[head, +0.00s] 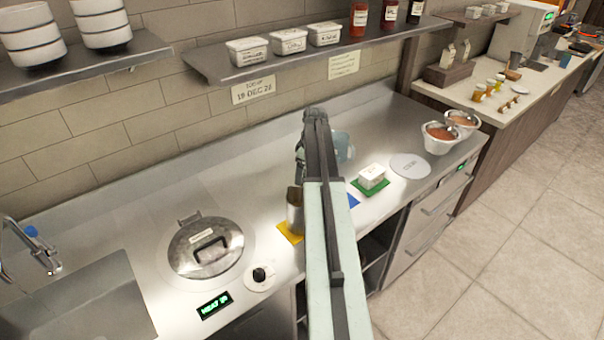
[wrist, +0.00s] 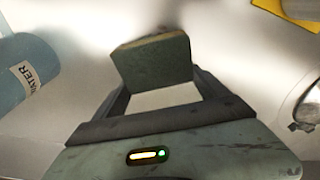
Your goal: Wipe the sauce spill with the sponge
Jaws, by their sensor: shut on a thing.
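The sponge (wrist: 154,60), dark green with a tan edge, is held between the fingers of my gripper (wrist: 157,80) in the wrist view. The bare steel counter (wrist: 225,45) lies beyond it; I cannot tell whether the sponge touches it. No sauce spill can be made out in either view. In the head view my arm covers part of the counter (head: 130,210) and hides the sponge.
A blue container labelled water (wrist: 22,80) stands left of my gripper. A metal container (head: 295,212) stands on a yellow mat (head: 288,234). A lidded pot (head: 190,262), a white tub (head: 372,176) on a green mat and sauce bowls (head: 440,140) share the counter. A shelf (head: 215,70) overhangs it.

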